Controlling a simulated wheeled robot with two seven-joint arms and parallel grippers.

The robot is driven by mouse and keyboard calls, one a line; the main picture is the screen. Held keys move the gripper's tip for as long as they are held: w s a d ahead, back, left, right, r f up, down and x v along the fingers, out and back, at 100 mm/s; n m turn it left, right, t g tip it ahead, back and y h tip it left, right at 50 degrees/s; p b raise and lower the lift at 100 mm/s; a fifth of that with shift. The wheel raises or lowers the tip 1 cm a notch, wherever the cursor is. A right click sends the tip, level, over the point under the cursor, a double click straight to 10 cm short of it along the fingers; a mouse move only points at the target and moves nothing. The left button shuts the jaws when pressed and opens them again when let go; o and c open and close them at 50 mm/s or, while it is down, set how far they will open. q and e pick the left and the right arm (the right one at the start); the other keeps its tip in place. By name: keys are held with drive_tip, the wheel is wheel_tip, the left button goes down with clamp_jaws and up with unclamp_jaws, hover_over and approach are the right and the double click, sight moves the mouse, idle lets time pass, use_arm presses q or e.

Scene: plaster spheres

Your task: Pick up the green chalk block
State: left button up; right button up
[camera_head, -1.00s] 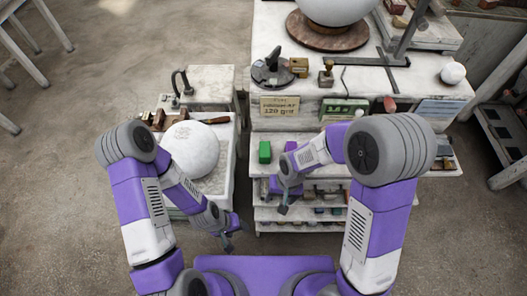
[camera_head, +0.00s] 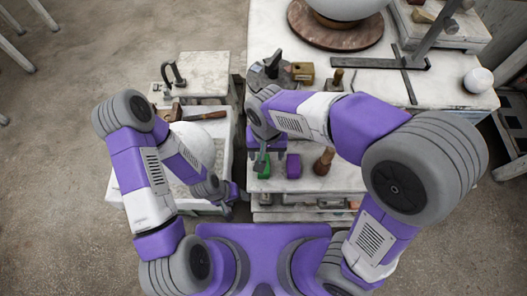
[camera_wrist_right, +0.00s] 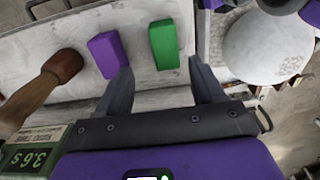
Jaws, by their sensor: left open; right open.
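The green chalk block (camera_wrist_right: 164,45) lies on a pale shelf (camera_wrist_right: 82,88). In the head view the block (camera_head: 265,170) is partly hidden by my right gripper (camera_head: 259,164). My right gripper is open. In the right wrist view its two fingers point at the block, which shows between and just beyond the fingertips. I cannot tell whether a finger touches it. My left gripper (camera_head: 228,209) is low on the left, beside the left stand and away from the block; it appears empty.
A purple block (camera_wrist_right: 106,54) lies close beside the green one, near one finger. A wooden-handled tool (camera_wrist_right: 45,90) lies beyond it. A large white sphere (camera_wrist_right: 268,48) rests on the neighbouring stand. Round wooden board (camera_head: 335,30) and a steel stand (camera_head: 430,50) are further back.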

drive_tip(key=f, duration=0.2)
drive_tip(key=f+b, duration=0.1)
drive_tip(key=f, duration=0.1)
drive_tip(key=a+f, duration=0.1)
drive_tip(key=f, duration=0.2)
drive_tip(key=shift+s+b, duration=0.35)
drive_tip(key=shift+s, duration=0.05)
drive_tip(key=c, duration=1.1)
drive_tip(key=shift+r, duration=0.1)
drive_tip(key=shift+c, duration=0.2)
wheel_tip(320, 180, up, 10)
drive_tip(key=shift+p, duration=1.25)
